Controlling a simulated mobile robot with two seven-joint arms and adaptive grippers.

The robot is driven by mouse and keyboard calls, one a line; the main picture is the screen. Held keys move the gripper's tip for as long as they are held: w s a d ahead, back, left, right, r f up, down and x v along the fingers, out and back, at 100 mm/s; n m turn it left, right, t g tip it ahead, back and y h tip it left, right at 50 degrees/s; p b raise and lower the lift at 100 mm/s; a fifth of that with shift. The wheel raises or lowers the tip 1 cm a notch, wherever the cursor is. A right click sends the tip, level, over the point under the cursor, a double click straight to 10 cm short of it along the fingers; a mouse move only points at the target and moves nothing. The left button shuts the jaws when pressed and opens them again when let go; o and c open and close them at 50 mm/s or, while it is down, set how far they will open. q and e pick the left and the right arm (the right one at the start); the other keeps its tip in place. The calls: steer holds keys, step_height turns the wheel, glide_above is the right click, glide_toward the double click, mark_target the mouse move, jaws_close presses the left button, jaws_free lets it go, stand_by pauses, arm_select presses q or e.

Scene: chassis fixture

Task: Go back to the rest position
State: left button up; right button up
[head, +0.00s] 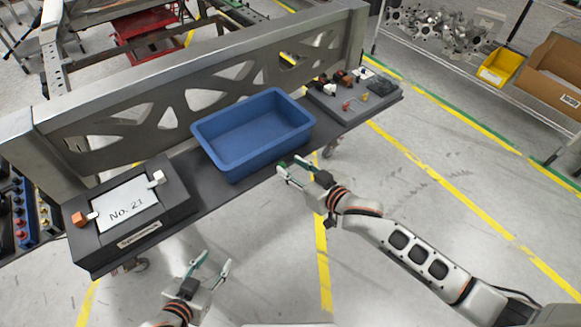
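My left gripper (208,268) is low in the head view, in front of the shelf's left part, with its fingers spread and nothing between them. My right gripper (290,172) is in front of the shelf's edge, just right of the blue bin and below it in the picture. Its fingers look apart, with nothing seen between them. My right arm reaches in from the lower right. Both grippers appear clear of the objects on the shelf.
A dark shelf (205,205) carries an empty-looking blue bin (232,165), a dark box with a "No. 21" card (128,197), and a tray (385,101) of small parts. A metal frame (190,62) stands behind. Floor (400,190) in front is clear.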

arm_select(q)
steer(key=shift+f, duration=0.15)
arm_select(e)
steer(key=shift+s+r, duration=0.1)
steer(key=shift+d, duration=0.1)
arm_select(q)
steer(key=a+f, duration=0.1)
steer(key=s+a+f, duration=0.1)
steer(key=shift+s+f+y, duration=0.15)
steer(key=shift+f+y, duration=0.25)
arm_select(e)
steer(key=s+d+f+m+h, duration=0.1)
steer(key=s+d+f+h, duration=0.2)
steer(key=s+d+f, duration=0.5)
steer(key=s+d+f+m+g+h, duration=0.1)
steer(key=s+d+f+m+h, duration=0.1)
steer(key=s+d+f, duration=0.6)
steer(key=s+d+h, duration=0.1)
steer(key=s+d, duration=0.3)
steer(key=s, duration=0.2)
steer(key=shift+s+d+f, duration=0.25)
steer(key=shift+s+f, duration=0.05)
steer(key=shift+s, duration=0.05)
arm_select(q)
steer(key=shift+a, duration=0.2)
